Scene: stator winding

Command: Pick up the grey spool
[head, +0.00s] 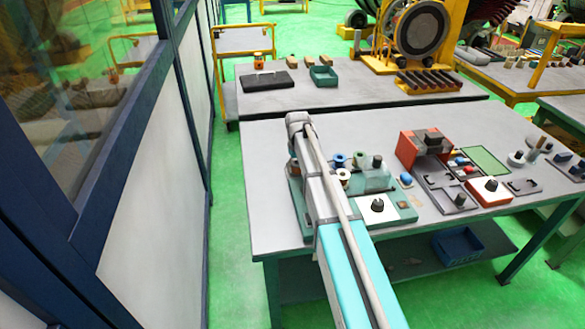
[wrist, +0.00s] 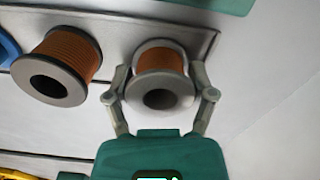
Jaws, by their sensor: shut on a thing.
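In the wrist view, the grey spool (wrist: 160,62), with grey flanges and copper-coloured winding, sits between the two fingers of my gripper (wrist: 160,78). The fingers are shut on it from both sides. Its dark centre hole faces the camera. It is over or against a light grey board; I cannot tell whether it touches the board. A second copper-wound spool (wrist: 73,52) with grey flanges is to its left, clear of the fingers. In the head view my arm hides the gripper and most of the spool area.
In the wrist view, part of a blue thing (wrist: 8,48) shows at the left edge. In the head view, a blue spool (head: 358,159) and a pale spool (head: 343,176) stand right of my arm. An orange block (head: 408,146) stands farther right on the grey table (head: 262,215).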

